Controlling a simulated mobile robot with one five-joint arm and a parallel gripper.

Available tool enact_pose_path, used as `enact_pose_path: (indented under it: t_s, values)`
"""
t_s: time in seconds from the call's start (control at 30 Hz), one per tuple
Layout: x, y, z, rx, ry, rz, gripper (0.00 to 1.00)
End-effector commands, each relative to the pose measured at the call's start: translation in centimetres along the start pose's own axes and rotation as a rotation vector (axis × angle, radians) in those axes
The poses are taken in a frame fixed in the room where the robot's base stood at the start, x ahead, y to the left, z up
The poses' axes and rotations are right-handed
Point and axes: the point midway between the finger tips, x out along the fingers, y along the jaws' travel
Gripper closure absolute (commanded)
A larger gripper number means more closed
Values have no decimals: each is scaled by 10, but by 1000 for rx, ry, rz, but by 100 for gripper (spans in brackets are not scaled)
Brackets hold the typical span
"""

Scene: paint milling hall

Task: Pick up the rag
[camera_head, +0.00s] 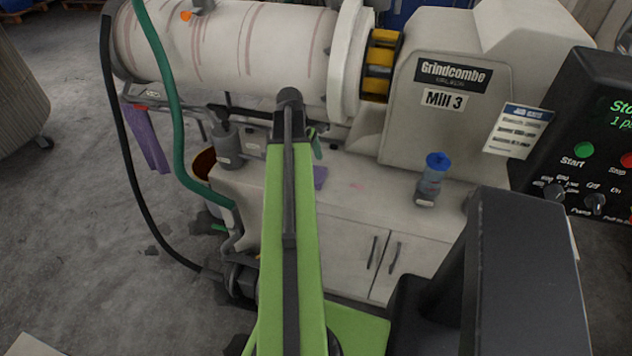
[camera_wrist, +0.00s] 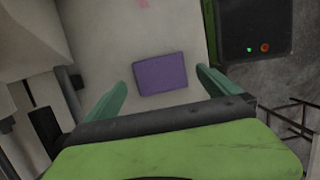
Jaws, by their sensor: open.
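A purple rag (camera_wrist: 161,75), flat and roughly rectangular, lies on the pale cabinet top (camera_wrist: 183,30). In the wrist view it shows between the two green fingers of my gripper (camera_wrist: 162,84), which are apart with nothing held. The gap between fingers and rag is hard to judge. In the head view only the rag's right part (camera_head: 320,177) shows beside my arm, which hides the rest and most of the gripper. Another purple cloth (camera_head: 147,140) hangs from a rail at the left of the mill.
A blue-capped bottle (camera_head: 431,180) stands on the cabinet top at right. A grey can-like part (camera_head: 227,147) stands left of my arm. The mill drum (camera_head: 235,45) is behind. A green hose (camera_head: 165,90) and a control panel (camera_head: 590,140) flank the area.

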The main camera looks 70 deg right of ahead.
Motion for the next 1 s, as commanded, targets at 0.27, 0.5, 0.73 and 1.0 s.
enact_pose_path:
  t_s: [0.27,0.5,0.73,1.0]
  values:
    - [27,1,0,1,0,1,0]
    - [26,1,0,1,0,0,18]
    - [26,1,0,1,0,0,48]
    - [26,1,0,2,0,0,64]
